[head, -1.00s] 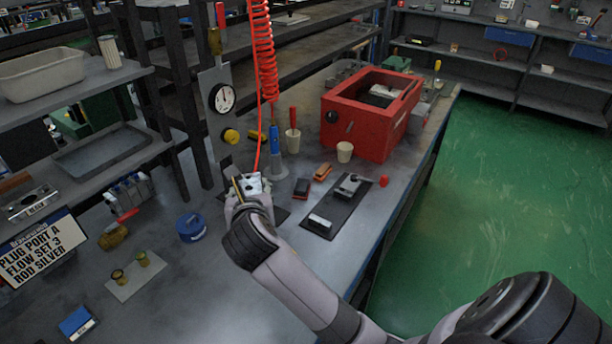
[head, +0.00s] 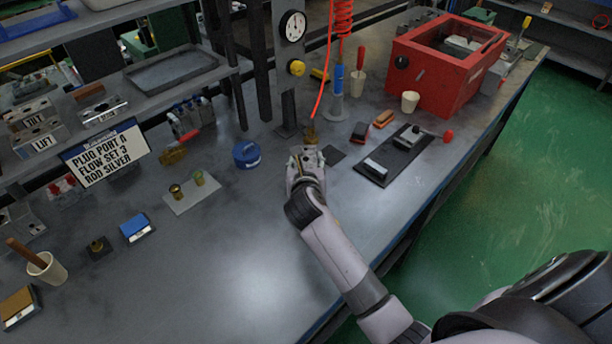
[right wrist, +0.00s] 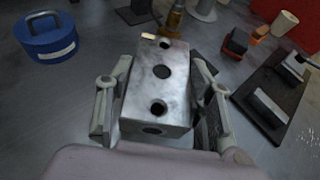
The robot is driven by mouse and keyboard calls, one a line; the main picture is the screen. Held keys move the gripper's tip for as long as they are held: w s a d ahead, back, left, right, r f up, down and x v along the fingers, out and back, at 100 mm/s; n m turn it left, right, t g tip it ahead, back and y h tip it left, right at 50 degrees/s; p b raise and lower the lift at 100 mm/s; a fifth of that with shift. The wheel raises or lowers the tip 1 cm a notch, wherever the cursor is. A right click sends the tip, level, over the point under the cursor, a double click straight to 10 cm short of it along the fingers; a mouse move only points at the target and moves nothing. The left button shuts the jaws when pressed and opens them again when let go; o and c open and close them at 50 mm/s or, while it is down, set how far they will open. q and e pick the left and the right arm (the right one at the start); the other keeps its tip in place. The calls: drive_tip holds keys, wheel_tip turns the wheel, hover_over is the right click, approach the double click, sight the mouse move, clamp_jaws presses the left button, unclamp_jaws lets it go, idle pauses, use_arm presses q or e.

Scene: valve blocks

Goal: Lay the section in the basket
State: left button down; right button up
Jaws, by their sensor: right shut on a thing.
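The section is a silver metal block (right wrist: 157,95) with several round holes, held in the right wrist view between the two fingers of my right gripper (right wrist: 162,75). In the head view my right gripper (head: 306,160) is over the bench, left of the dark mat, and the block there is mostly hidden by the hand. A brass fitting shows just beyond the block, by the red hose end. The basket is almost out of view; only a pale edge (head: 104,3) shows at the top left, on the upper shelf. My left gripper is not in view.
A sign (head: 105,155) stands at the left. A blue round tin (head: 246,154), a plate with two brass plugs (head: 192,190) and a red box (head: 445,65) are on the bench. A grey tray (head: 172,68) lies on the shelf. The front middle bench is clear.

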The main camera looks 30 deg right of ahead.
drive_tip(key=shift+f+b, duration=0.35)
drive_tip(key=shift+f, duration=1.8)
drive_tip(key=shift+f, duration=0.1)
drive_tip(key=o, duration=1.6)
